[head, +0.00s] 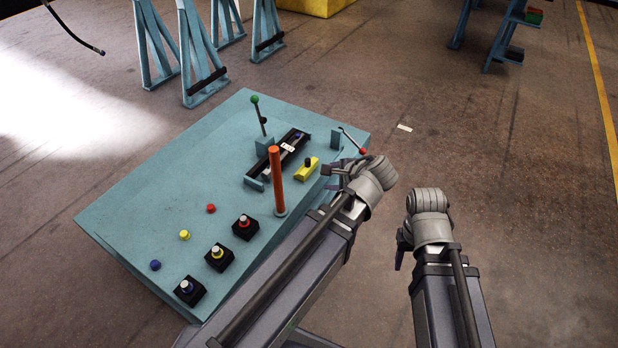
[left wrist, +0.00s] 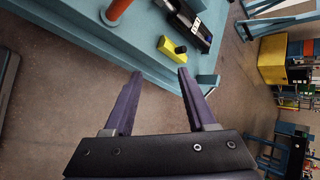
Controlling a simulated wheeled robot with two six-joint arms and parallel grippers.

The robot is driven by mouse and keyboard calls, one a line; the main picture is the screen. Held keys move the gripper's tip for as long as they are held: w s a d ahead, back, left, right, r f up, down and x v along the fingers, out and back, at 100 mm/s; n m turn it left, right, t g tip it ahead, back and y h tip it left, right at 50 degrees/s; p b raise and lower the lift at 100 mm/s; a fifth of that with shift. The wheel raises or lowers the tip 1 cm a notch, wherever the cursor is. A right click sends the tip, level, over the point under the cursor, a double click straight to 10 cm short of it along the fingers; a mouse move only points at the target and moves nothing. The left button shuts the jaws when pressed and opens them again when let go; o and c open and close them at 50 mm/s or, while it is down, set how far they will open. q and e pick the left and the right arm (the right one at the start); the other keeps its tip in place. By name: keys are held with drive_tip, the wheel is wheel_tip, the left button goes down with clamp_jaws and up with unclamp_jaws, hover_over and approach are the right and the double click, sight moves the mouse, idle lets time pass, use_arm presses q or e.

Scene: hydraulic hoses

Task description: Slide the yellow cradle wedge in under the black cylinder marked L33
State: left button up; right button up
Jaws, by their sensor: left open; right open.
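The black cylinder (head: 291,143) lies in a blue holder on the bench, with a white label too small to read. Part of it shows at the top of the left wrist view (left wrist: 184,13). The yellow cradle wedge (head: 304,172), with a black knob, lies on the bench beside the cylinder, apart from it and nearer the bench's right edge; it also shows in the left wrist view (left wrist: 168,46). My left gripper (left wrist: 160,72) is open and empty, its fingertips just short of the wedge. My right gripper (head: 400,252) is open, off the bench to the right.
An orange post (head: 276,180) stands close to the wedge and cylinder. A green-knobbed lever (head: 260,115) and a red-tipped lever (head: 353,141) flank the cylinder's far end. Capped black blocks (head: 218,258) and coloured buttons sit at the front left. The bench (head: 150,205) is bare at left.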

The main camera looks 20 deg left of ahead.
use_arm(q)
drive_tip(key=w+a+f+m+t+y+b, duration=0.3)
drive_tip(key=w+a+f+m+b, duration=0.3)
drive_tip(key=f+b, duration=0.5)
drive_tip(key=m+t+y+b, duration=0.35)
drive_tip(key=m+b, duration=0.55)
drive_tip(key=b, duration=0.7)
approach(309, 164)
drive_tip(key=x, duration=0.4)
drive_tip(key=shift+t+h, duration=0.25)
drive_tip(key=shift+h, duration=0.1)
drive_tip(key=x, duration=0.7)
drive_tip(key=shift+a+r, duration=0.15)
clamp_jaws()
